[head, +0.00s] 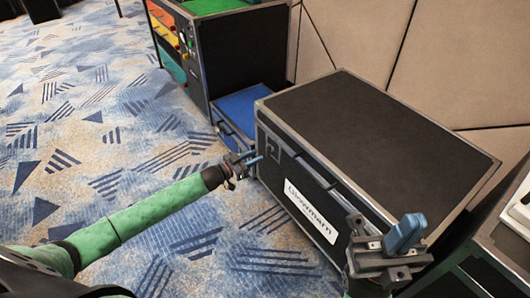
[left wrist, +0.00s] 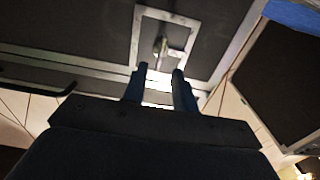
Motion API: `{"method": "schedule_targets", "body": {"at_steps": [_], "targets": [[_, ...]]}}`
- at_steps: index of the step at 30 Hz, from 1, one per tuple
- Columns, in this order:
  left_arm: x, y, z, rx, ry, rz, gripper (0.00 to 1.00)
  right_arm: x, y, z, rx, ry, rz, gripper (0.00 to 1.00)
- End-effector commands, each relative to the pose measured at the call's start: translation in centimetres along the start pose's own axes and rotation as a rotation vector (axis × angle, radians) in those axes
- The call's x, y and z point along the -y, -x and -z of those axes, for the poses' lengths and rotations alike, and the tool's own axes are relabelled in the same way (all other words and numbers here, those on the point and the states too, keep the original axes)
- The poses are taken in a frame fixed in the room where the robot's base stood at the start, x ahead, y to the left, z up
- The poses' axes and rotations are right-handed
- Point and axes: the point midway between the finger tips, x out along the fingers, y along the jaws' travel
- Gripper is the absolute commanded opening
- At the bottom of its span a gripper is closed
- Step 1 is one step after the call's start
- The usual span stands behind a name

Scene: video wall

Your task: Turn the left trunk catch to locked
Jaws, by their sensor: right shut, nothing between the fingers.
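The black trunk (head: 375,130) has metal edges and a white label on its front. Its left catch (head: 273,147) is at the left end of the front face, near the lid edge. In the left wrist view the catch (left wrist: 163,47) is a small metal piece inside a pale rectangular frame. I cannot tell whether it is locked. My left gripper (head: 250,157) is just in front of the catch. Its blue fingers (left wrist: 160,73) are parted, with nothing seen between them, and point at the catch. My right gripper (head: 405,232) is shut and empty, near the trunk's right front.
A blue case (head: 240,108) stands low behind the trunk's left end, beside a dark cabinet (head: 240,50) with coloured drawers. A padded beige wall (head: 370,35) is behind. Another dark case (head: 505,240) stands at the right. The patterned carpet (head: 110,120) at left is clear.

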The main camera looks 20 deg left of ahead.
Motion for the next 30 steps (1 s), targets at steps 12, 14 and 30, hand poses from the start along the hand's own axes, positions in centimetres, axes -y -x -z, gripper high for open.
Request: {"method": "schedule_targets", "body": {"at_steps": [12,14,30], "targets": [[0.0,-5.0,0.0,0.0,-0.002,0.001,0.28,0.2,0.4,-0.2,-0.007,-0.019,-0.008,0.0],[0.0,-5.3,0.0,0.0,-0.003,0.001,0.28,0.2,0.4,-0.2,-0.007,-0.02,-0.009,0.0],[0.0,-5.5,0.0,0.001,-0.002,0.001,0.0,0.2,0.3,-0.2,-0.007,-0.022,-0.009,0.0]]}}
